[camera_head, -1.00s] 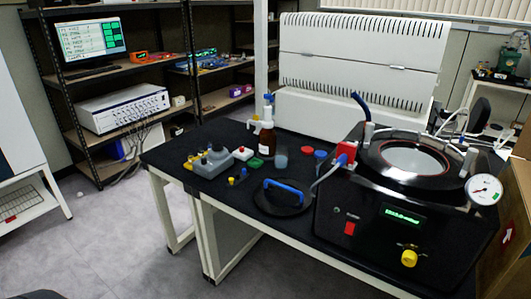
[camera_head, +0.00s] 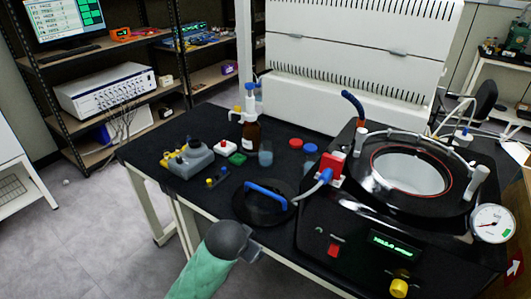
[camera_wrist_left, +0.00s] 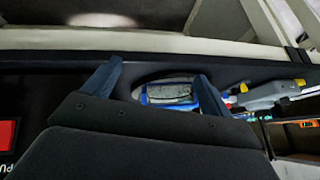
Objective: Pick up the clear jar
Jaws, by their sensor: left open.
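A small translucent bluish-grey jar (camera_head: 265,156) stands upright on the black bench, right of the brown bottle. It is probably the clear jar. My left arm (camera_head: 232,242) reaches up from the bottom in the head view, in front of the bench and well short of the jar. The fingers are hard to make out there. In the left wrist view my left gripper (camera_wrist_left: 158,82) is open, its two blue-grey fingers apart with nothing held. An oval shape with blue edges shows beyond the fingers; I cannot tell what it is. My right gripper is not in view.
A black lid with a blue handle (camera_head: 266,194) lies between my left arm and the jar. The brown bottle (camera_head: 252,133), red and blue caps, and a grey device (camera_head: 191,158) stand nearby. The black freeze dryer (camera_head: 335,240) takes up the right side.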

